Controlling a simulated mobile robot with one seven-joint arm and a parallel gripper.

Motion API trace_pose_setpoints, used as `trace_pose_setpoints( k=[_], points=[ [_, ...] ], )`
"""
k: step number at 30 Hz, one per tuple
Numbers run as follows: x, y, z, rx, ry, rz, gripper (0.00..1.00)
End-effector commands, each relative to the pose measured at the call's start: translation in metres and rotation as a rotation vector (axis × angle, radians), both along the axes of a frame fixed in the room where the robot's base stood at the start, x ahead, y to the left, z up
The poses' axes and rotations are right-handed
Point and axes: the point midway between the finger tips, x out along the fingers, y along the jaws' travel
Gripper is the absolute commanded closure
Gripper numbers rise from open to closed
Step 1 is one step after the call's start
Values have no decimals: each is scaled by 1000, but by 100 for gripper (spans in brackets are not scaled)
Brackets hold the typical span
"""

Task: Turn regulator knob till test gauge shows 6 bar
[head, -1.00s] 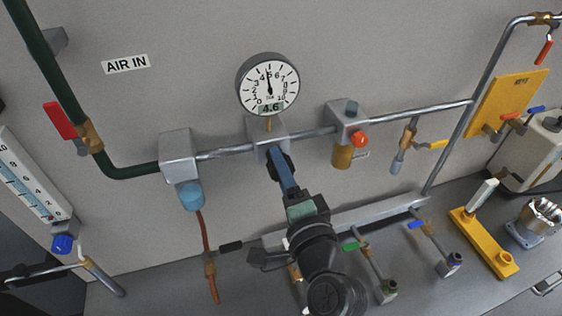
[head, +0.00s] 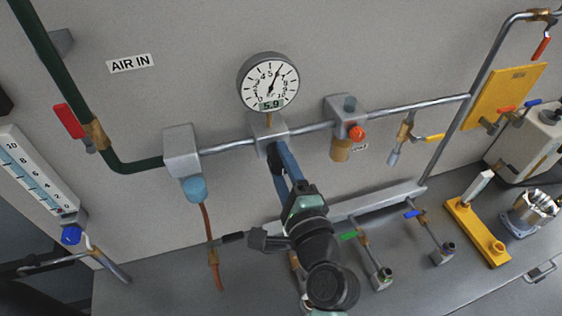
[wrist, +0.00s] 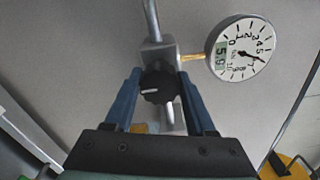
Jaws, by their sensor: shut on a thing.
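The round test gauge (head: 268,82) has a white dial and a digital window reading 5.9 in the head view. Its needle points up and slightly right of vertical there. The gauge also shows at the upper right of the wrist view (wrist: 241,48). Below it sits the grey regulator block (head: 268,127). The black regulator knob (wrist: 157,87) has a white mark pointing left in the wrist view. My gripper (head: 277,150) is shut on the knob, with a blue finger on each side. In the head view the fingers mostly hide the knob.
A block with a blue bowl (head: 194,188) is to the left, and a block with an orange-red knob (head: 357,133) to the right. A red-handled valve (head: 68,121) is on the green pipe. Below are green-handled (head: 349,236) and blue-handled (head: 412,214) valves.

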Motion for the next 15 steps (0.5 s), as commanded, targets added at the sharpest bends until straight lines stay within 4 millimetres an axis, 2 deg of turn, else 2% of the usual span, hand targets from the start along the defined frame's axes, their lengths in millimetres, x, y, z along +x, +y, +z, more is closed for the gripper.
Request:
trace_pose_setpoints(
  k=[6,7,11,12,15],
  points=[
    [0,0,-1,0,0,-1,100],
    [0,0,0,-1,0,-1,41],
    [0,0,0,-1,1,-1,18],
    [0,0,0,-1,0,-1,15],
    [0,0,0,-1,0,0,15]
  ],
)
